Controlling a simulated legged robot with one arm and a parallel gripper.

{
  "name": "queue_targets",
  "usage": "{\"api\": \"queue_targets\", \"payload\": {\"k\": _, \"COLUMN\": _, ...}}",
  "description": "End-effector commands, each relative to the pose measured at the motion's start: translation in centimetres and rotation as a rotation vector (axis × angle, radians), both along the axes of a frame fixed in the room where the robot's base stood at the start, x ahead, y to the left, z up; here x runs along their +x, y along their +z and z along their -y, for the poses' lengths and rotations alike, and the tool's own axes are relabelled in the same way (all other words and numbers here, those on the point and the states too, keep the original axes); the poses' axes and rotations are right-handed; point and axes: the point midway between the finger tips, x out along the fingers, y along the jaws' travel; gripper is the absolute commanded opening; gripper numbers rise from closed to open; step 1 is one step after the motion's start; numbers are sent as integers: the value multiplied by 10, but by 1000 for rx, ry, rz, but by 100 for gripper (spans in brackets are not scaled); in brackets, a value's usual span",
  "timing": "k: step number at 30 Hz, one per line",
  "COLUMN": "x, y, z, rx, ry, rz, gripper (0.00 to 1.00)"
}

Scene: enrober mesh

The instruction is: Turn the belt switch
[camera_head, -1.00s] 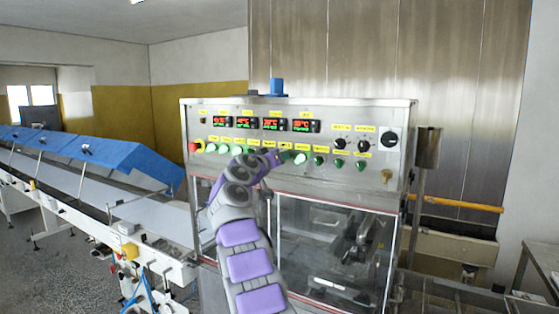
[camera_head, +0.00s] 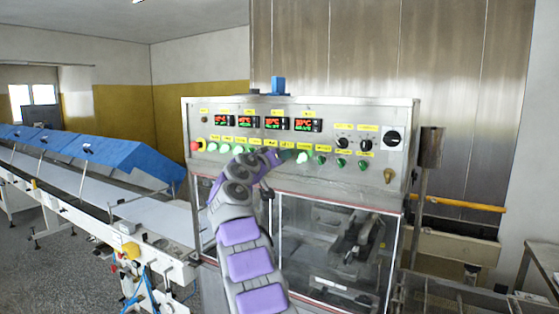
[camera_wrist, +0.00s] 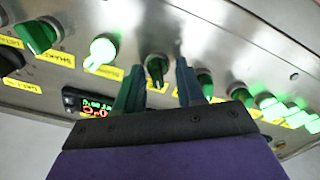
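The control panel (camera_head: 240,162) carries a row of green rotary switches with yellow labels. The label text is too small or blurred to tell which one is the belt switch. My gripper (camera_head: 282,157) is at the middle of this row. One unlit dark green switch (camera_wrist: 156,67) shows in the gap between the fingertips. I cannot tell whether the fingers touch it. A lit switch (camera_wrist: 103,50) is beside it on the left. In the head view the lit switch (camera_head: 303,157) is just right of my gripper.
A red stop button (camera_head: 194,146) is at the panel's left end. Digital displays (camera_head: 273,124) sit above the switches, black knobs (camera_head: 366,145) and a large dial (camera_head: 392,138) to the right. A conveyor (camera_head: 150,217) with blue covers (camera_head: 110,154) runs along the left.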

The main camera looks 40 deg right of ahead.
Motion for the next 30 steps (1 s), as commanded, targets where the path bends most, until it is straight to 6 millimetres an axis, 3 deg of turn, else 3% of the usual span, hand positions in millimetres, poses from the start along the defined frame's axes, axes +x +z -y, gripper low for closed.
{"api": "queue_targets", "payload": {"k": 14, "x": -21, "y": -2, "z": -48, "rx": -2, "ry": -2, "rz": -1, "gripper": 38}}
{"api": "queue_targets", "payload": {"k": 30, "x": -49, "y": 0, "z": -118, "rx": -2, "ry": 1, "rz": -1, "gripper": 38}}
